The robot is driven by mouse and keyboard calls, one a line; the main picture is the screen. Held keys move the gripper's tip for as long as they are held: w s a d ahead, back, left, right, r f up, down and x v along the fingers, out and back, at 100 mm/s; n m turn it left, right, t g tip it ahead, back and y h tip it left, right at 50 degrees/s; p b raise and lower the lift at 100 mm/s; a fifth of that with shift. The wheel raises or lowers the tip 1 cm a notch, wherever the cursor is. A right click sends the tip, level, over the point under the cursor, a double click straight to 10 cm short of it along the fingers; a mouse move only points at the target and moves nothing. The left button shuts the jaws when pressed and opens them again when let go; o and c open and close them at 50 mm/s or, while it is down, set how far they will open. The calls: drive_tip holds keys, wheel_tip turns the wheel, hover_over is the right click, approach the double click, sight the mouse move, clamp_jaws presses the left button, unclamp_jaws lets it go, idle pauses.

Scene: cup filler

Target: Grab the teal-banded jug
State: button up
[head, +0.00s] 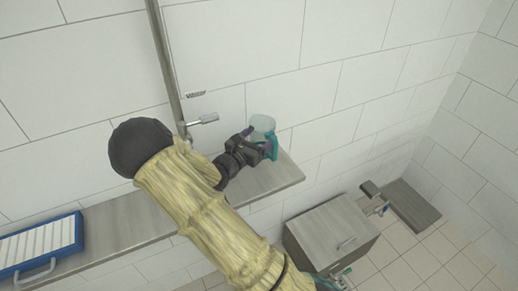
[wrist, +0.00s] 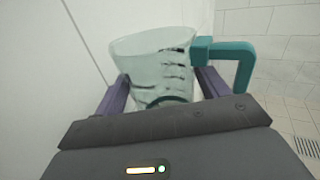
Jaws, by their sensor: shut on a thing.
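A clear jug with a teal band and a teal handle (head: 263,126) stands upright at the right end of the wall shelf in the head view. In the wrist view the jug (wrist: 155,62) fills the space between my fingers, with its teal handle (wrist: 238,58) out to the right. My gripper (head: 260,146) is shut on the jug's body, one purple finger on each side. The gripper (wrist: 163,92) hides the jug's lower part and base. I cannot tell whether the base touches the shelf.
The grey shelf (head: 130,222) runs along the tiled wall. A metal pipe with a tap (head: 203,120) is just left of the jug. A blue-framed rack (head: 40,243) lies at the shelf's left. A grey cabinet (head: 332,236) stands below right.

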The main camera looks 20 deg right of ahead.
drive_tip(key=shift+r, duration=1.15)
drive_tip(key=shift+w, duration=0.1)
